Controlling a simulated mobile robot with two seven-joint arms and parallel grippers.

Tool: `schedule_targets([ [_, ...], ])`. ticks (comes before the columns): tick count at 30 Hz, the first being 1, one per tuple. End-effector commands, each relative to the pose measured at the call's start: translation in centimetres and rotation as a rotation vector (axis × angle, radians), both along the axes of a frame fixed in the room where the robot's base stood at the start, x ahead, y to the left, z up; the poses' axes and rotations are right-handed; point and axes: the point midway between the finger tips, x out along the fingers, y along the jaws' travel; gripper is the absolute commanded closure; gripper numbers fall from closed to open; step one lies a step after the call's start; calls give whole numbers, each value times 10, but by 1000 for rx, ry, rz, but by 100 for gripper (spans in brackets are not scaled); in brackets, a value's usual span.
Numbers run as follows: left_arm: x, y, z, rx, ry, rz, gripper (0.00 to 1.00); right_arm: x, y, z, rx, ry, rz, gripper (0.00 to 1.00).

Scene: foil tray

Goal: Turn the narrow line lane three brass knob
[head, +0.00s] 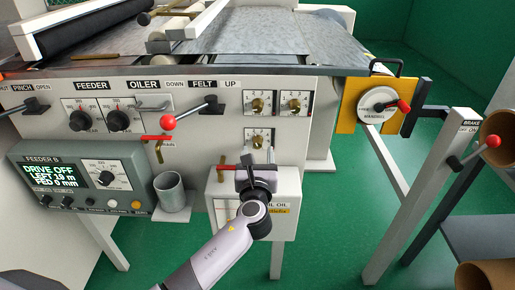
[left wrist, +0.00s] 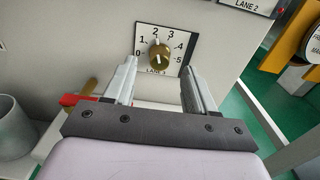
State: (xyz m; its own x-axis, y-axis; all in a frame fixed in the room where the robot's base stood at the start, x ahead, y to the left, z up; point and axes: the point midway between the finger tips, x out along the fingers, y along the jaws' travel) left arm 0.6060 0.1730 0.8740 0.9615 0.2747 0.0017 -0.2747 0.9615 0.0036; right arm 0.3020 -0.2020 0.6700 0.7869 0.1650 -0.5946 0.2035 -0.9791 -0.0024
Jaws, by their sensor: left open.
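The lane three brass knob (head: 258,141) is the lower of three small knobs on the white front panel. In the left wrist view the brass knob (left wrist: 159,57) sits on a white dial plate numbered 0 to 5. A pale mark near its top seems to point close to the 2. My left gripper (head: 257,162) is just below the knob in the head view. In the left wrist view the left gripper (left wrist: 158,75) is open, its fingers to either side of and below the knob, with nothing between them. My right gripper is not in view.
Two similar brass knobs (head: 276,103) sit above. The felt lever (head: 190,113) with a red ball is at upper left. A white oil box (head: 284,190) with a red-handled valve is beneath my gripper. A metal cup (head: 171,191) stands to the left.

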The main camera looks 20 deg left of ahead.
Motion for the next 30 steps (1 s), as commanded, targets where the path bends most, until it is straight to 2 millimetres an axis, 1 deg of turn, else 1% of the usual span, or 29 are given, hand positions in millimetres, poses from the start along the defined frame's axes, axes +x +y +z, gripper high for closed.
schedule_targets([
  [1,8,2,0,-1,0,2,44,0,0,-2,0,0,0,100],
  [3,16,5,0,-1,0,2,44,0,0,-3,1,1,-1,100],
  [9,30,9,0,-4,0,2,44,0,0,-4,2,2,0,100],
  [19,33,10,0,-4,1,2,44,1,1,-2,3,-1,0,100],
  [20,33,10,0,-4,1,2,51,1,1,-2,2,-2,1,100],
  [21,33,10,0,-4,1,2,64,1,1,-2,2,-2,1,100],
  [23,32,10,0,-4,1,2,83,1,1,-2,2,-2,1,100],
  [24,32,10,0,-4,1,2,96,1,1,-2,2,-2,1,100],
  [25,32,10,0,-4,1,2,100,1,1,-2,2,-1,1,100],
  [30,32,10,0,-8,0,1,100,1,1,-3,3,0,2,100],
])
